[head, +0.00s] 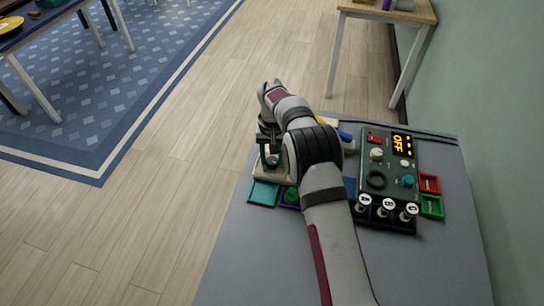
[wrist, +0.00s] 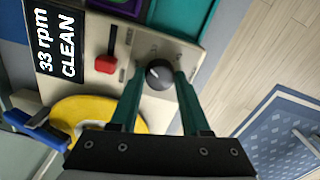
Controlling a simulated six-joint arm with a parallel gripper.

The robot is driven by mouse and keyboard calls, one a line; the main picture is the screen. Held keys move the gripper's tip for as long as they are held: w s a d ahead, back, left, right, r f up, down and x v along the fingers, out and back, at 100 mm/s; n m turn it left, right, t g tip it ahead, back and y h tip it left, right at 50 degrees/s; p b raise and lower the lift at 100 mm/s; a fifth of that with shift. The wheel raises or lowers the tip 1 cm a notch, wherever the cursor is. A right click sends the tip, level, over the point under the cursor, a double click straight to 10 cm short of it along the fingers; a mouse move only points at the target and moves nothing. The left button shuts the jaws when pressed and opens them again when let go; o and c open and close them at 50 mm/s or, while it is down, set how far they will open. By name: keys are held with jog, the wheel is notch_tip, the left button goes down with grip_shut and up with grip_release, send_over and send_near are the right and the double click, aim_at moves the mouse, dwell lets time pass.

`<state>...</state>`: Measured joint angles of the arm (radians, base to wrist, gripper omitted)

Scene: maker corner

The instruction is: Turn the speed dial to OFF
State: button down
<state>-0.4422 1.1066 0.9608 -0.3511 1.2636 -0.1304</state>
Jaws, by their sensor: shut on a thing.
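In the wrist view a round black dial (wrist: 158,73) with a small white mark sits on a cream panel (wrist: 122,48). The green fingers of my gripper (wrist: 160,82) stand on both sides of the dial and are shut on it. A black label reading "33 rpm CLEAN" (wrist: 57,44) is on the same panel. The small markings around the dial are too blurred to read. In the head view my gripper (head: 270,158) is over the cream unit (head: 262,177), and my arm hides the dial.
In the head view a dark green box (head: 386,165) with an "OFF" display stands to the right. Coloured trays (head: 263,193) lie in front. The grey table (head: 240,265) is bare at front left.

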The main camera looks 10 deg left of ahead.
aim_at(272, 161)
jog(key=n, duration=0.6)
jog(key=shift+n, duration=0.3)
dwell(0.4)
jog(key=shift+c, duration=1.8)
grip_release()
jog(key=shift+r, duration=0.15)
notch_tip(272, 161, up, 16)
jog(key=shift+f, duration=0.2)
